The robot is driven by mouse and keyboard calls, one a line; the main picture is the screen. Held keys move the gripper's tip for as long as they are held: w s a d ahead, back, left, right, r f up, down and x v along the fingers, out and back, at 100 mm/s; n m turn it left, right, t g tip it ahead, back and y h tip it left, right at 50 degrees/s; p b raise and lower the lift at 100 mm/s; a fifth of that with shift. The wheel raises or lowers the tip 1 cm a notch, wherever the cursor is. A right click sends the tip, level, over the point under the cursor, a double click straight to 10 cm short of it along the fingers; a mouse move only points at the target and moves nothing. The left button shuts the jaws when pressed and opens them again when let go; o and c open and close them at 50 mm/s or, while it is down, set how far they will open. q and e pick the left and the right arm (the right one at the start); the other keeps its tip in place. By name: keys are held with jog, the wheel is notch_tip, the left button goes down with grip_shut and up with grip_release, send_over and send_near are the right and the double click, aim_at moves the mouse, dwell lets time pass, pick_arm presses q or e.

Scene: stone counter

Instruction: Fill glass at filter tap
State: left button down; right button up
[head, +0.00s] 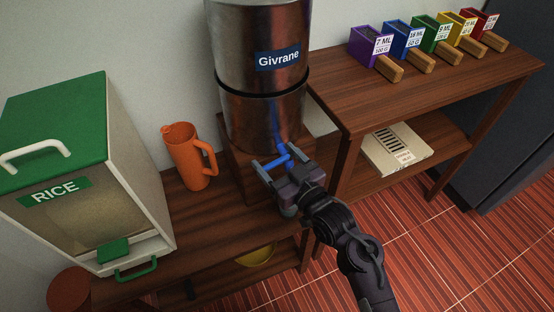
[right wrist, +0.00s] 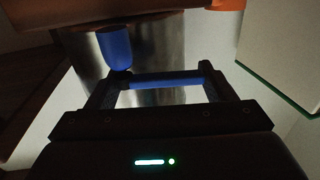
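The steel water filter (head: 262,108), labelled Givrane, stands on a wooden block at the back of the wooden counter. Its blue tap (head: 278,157) faces the front. In the right wrist view the blue spout (right wrist: 115,48) hangs left of a horizontal blue lever bar (right wrist: 165,82). My right gripper (head: 277,161) is at the tap, its fingers wide apart with the lever bar spanning between them. I cannot tell whether the fingers touch its ends. No drinking glass shows in either view. My left gripper is out of view.
An orange jug (head: 189,157) stands left of the filter. A rice dispenser (head: 84,185) with a green lid is at the far left. Several coloured scoop boxes (head: 403,40) line the right shelf, with a pale box (head: 397,148) below. Bare counter lies before the jug.

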jog(key=shift+s+a, duration=0.15)
jog(key=shift+a, duration=0.05)
jog(key=c, duration=0.5)
jog(key=shift+s+n+g+y+p, duration=0.15)
jog(key=shift+n+g+y+p, duration=0.25)
jog(key=shift+n+y+p, duration=0.15)
jog(key=shift+s+d+n+g+y+p, duration=0.1)
jog(key=shift+d+n+g+y+p, duration=0.15)
jog(key=shift+n+g+y, duration=0.45)
jog(key=shift+s+a+f+y, duration=0.1)
jog(key=shift+f+y, duration=0.05)
jog(key=shift+y, duration=0.2)
jog(key=o, duration=1)
jog(key=shift+o, duration=1.2)
jog(key=shift+s, duration=0.1)
